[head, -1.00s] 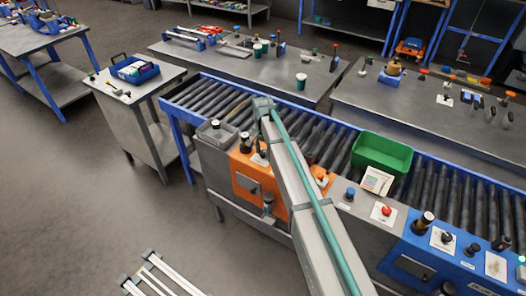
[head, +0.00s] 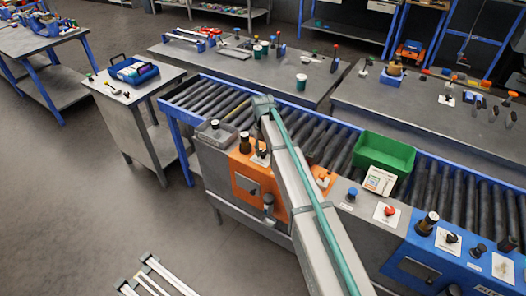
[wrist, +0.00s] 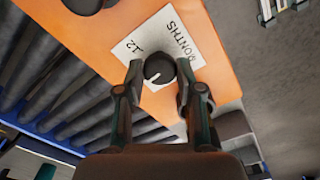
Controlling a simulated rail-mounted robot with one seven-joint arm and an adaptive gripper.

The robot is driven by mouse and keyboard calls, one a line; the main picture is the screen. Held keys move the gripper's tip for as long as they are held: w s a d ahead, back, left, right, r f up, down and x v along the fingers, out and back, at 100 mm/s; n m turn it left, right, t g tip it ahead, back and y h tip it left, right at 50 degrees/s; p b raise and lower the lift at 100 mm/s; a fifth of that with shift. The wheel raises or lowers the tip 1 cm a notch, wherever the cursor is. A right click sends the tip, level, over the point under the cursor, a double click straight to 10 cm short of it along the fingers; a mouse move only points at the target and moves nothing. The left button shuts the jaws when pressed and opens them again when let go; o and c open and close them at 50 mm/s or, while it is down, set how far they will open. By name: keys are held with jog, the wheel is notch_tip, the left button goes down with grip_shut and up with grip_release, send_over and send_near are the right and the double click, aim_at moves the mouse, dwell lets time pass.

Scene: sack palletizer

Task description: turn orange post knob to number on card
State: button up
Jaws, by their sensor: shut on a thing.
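The orange post (head: 240,185) stands at the front of the roller conveyor in the head view. Its black knob (wrist: 160,67) shows in the wrist view, with a short white pointer line aimed to the lower left. Behind it is a white plate (wrist: 190,40) reading "MONTHS" and "12", upside down; the knob and fingers hide part of it. My gripper (wrist: 159,75) is shut on the knob, one finger on each side. A white card (head: 379,181) leans at the green bin; its print is too small to read.
A second black round part (wrist: 84,5) stands beside the knob on the orange panel. The green bin (head: 384,152) sits on the rollers. A grey panel with a red knob (head: 389,211) and a blue post (head: 405,262) are to the right.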

aim_at(263, 152)
jog(key=n, duration=0.5)
jog(key=shift+n+b, duration=0.3)
jog(key=shift+b, duration=0.1)
jog(key=n, duration=0.5)
jog(key=shift+n, duration=0.3)
jog(key=o, duration=1.1)
jog(key=shift+o, duration=0.2)
jog(key=shift+r, duration=0.1)
notch_tip(263, 152, up, 12)
